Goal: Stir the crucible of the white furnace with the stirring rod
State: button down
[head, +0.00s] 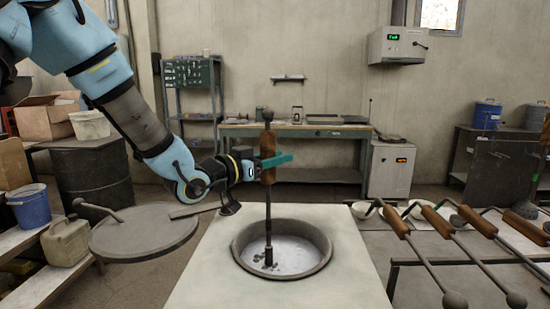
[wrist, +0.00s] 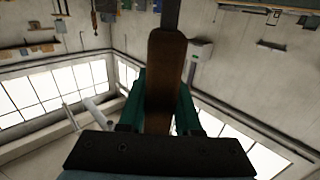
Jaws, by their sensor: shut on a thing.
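The white furnace (head: 195,275) stands in front of me with a round crucible (head: 325,245) sunk in its top. The crucible holds a pale grey melt (head: 295,255) with several dark bits near the rod's foot. My gripper (head: 272,160) is shut on the brown wooden handle of the stirring rod (head: 268,215). The rod hangs upright over the crucible, and its lower end is inside the rim at the melt. Whether it touches the bottom I cannot tell. In the wrist view, the teal fingers of my gripper (wrist: 165,95) clasp the handle (wrist: 163,65) from both sides.
The round furnace lid (head: 145,232) is swung out to the left. A rack (head: 470,245) at right holds several wooden-handled tools. A workbench (head: 330,133) stands behind. A blue bucket (head: 30,208) and a jerrycan (head: 66,240) sit on steps at left.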

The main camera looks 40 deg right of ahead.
jog(key=shift+s+d+b, duration=1.45)
jog(key=shift+d+b, duration=0.2)
jog(key=shift+d, duration=2.35)
jog(key=w+a+p, duration=0.2)
jog(key=w+a, duration=0.2)
jog(key=w, duration=0.3)
jog(key=shift+w, duration=0.15)
jog(key=shift+a+r, duration=0.1)
jog(key=shift+r, duration=0.1)
notch_tip(320, 180, up, 16)
jog(key=p, duration=1.2)
